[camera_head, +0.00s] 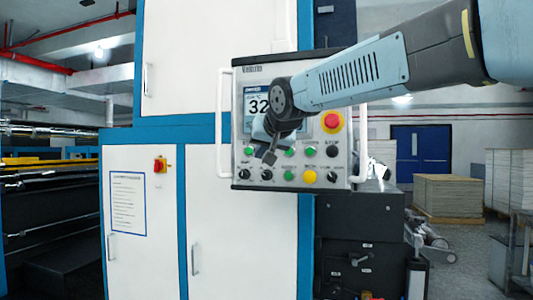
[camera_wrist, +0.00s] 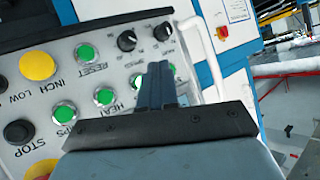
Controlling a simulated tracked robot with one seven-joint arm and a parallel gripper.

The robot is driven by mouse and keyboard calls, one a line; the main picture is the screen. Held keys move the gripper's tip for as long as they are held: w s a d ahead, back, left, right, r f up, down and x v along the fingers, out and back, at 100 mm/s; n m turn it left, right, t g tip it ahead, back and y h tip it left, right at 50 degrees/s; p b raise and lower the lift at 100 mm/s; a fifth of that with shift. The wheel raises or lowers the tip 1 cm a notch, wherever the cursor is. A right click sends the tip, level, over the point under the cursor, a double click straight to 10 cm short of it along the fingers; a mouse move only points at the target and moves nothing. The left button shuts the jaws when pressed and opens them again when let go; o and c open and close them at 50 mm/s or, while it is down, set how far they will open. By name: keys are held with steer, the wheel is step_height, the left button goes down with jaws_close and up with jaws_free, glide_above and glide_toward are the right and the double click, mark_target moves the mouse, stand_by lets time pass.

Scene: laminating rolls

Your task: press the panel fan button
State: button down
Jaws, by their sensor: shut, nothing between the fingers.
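The grey control panel (camera_head: 241,125) faces me, with a screen above and rows of buttons and knobs below. My gripper (camera_head: 269,158) is shut and empty, its fingertips in front of the upper button row. In the wrist view the panel is upside down, and my gripper (camera_wrist: 157,68) points at the row of green buttons. One green button (camera_wrist: 137,82) is partly behind the fingers. Another green button (camera_wrist: 172,69) is just right of them, and one marked HEAT (camera_wrist: 104,97) is to the left. I can read no fan label. I cannot tell whether the fingertips touch the panel.
A red emergency stop (camera_head: 332,122) sits on the panel's right. Yellow (camera_wrist: 38,66) and black STOP (camera_wrist: 18,132) buttons and black knobs (camera_wrist: 127,40) are near the fingers. White handles (camera_head: 224,125) stand out at the panel's sides. White cabinets (camera_head: 240,240) are below.

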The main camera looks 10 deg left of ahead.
steer(key=shift+w+d, duration=0.15)
steer(key=shift+w, duration=1)
steer(key=shift+w+d, duration=0.1)
steer(key=shift+w, duration=1.05)
steer(key=shift+w, duration=0.1)
steer(key=shift+w, duration=0.3)
steer(key=shift+w, duration=0.4)
stand_by(1.1)
steer(key=shift+s, duration=0.85)
steer(key=shift+s, duration=0.15)
steer(key=s, duration=0.4)
steer(key=shift+s+a, duration=0.2)
steer(key=shift+s, duration=0.15)
